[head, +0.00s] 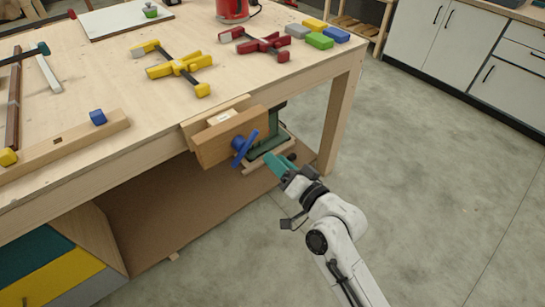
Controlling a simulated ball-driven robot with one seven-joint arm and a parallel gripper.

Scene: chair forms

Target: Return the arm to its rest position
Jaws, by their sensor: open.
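My gripper (280,160) is at the end of my white arm, right of the picture's centre. It is open, with teal on its fingers. It is in front of the workbench's right front corner, below the level of the top and just right of the wooden vise (228,138) with its blue handle (241,148). The picture does not show whether it touches the vise or the dark green part (266,144) behind it. I see nothing clearly held between the fingers.
The workbench (130,95) fills the left, with a yellow clamp (178,66), a red clamp (258,44) and several coloured blocks (320,40) on top. Its front right leg (338,115) stands near my gripper. Open grey floor (440,180) lies to the right, before white cabinets (440,45).

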